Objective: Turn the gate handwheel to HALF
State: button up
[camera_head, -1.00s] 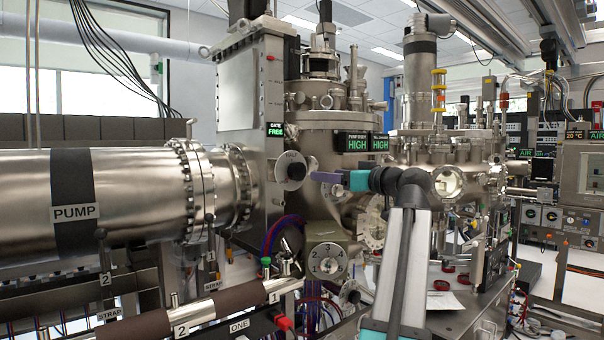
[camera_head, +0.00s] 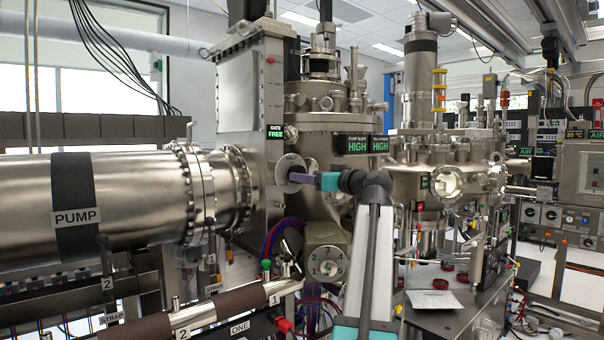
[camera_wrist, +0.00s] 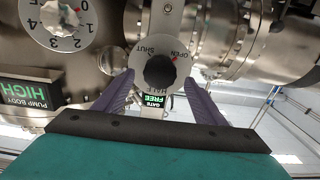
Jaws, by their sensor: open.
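The gate handwheel is a black knob (camera_wrist: 159,72) on a round pale plate (camera_wrist: 147,52) in the wrist view, marked SHUT, OPEN and HALF. The picture there is upside down. A red mark shows on the plate beside OPEN. In the head view the handwheel plate (camera_head: 284,186) is on the gate housing, partly hidden by my gripper (camera_head: 302,178). My gripper is open, its purple fingers (camera_wrist: 160,78) on either side of the knob in the wrist view. I cannot tell whether they touch it. A GATE FREE sign (camera_head: 275,132) is lit above the handwheel.
A numbered dial (camera_head: 327,263) is below the handwheel and also shows in the wrist view (camera_wrist: 62,22). The large PUMP cylinder (camera_head: 120,195) is to the left. Lit HIGH signs (camera_head: 357,145) are to the upper right. Dark cables (camera_head: 275,235) hang below.

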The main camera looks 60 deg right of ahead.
jog(key=x, duration=0.4)
jog(key=shift+p, duration=0.4)
jog(key=c, duration=1.1)
jog(key=shift+o, duration=0.2)
